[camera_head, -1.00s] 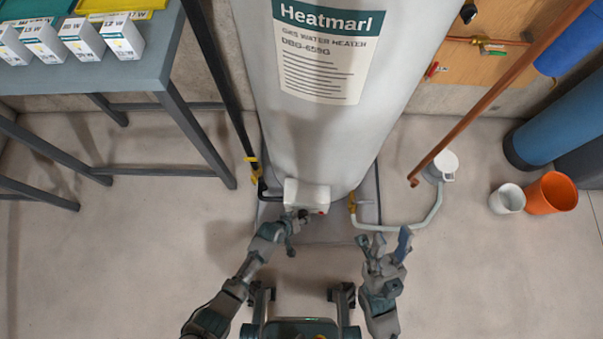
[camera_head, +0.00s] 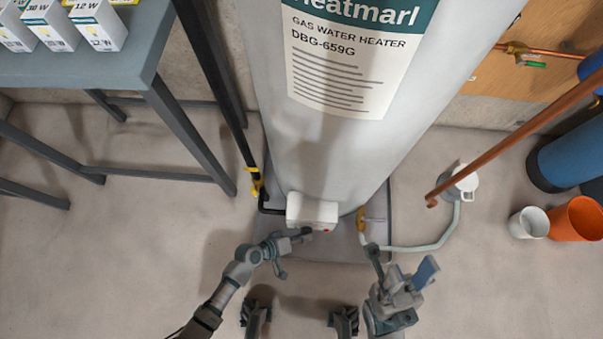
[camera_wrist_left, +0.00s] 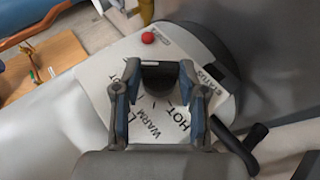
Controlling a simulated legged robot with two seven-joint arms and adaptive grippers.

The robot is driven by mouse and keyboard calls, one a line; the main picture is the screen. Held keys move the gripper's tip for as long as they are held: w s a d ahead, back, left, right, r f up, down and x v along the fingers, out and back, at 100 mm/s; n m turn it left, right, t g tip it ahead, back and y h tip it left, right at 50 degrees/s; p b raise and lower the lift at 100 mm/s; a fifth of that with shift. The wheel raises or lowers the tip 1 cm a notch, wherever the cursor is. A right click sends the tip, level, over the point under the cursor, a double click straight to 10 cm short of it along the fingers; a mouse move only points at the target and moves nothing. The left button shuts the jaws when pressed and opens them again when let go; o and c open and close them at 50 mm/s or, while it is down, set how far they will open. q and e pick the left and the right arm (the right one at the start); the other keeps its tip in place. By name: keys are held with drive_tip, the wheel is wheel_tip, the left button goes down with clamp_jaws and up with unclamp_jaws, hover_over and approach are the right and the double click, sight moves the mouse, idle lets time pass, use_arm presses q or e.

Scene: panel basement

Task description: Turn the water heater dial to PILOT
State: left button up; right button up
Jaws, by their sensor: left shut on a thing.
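The white control box (camera_head: 312,209) sits low on the front of the grey water heater (camera_head: 320,150). In the left wrist view its face shows the words HOT, WARM and STATUS (camera_wrist_left: 170,115) and a red button (camera_wrist_left: 148,38). The dark round dial (camera_wrist_left: 158,77) is between the fingers of my left gripper (camera_wrist_left: 157,85), which is shut on it. Any PILOT mark and the dial's pointer cannot be made out. In the head view my left gripper (camera_head: 298,235) is at the box's lower front. My right gripper (camera_head: 400,268) is open and empty, right of the box.
A grey table (camera_head: 90,70) with bulb boxes stands at the left. A black pipe (camera_head: 215,90) and a copper pipe (camera_head: 510,140) flank the heater. A pale hose (camera_head: 415,247) runs to a white drain (camera_head: 462,183). An orange bucket (camera_head: 577,220) and white cup (camera_head: 529,222) stand right.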

use_arm(q)
drive_tip(key=shift+s+a+f, duration=0.1)
drive_tip(key=shift+s+f, duration=0.05)
drive_tip(key=shift+f, duration=0.05)
drive_tip(key=o, duration=1.1)
drive_tip(key=shift+o, duration=0.2)
drive_tip(key=shift+r, duration=0.1)
drive_tip(key=v, duration=1.1)
drive_tip(key=shift+a+r, duration=0.25)
drive_tip(key=shift+a, duration=0.05)
drive_tip(key=shift+s, duration=0.15)
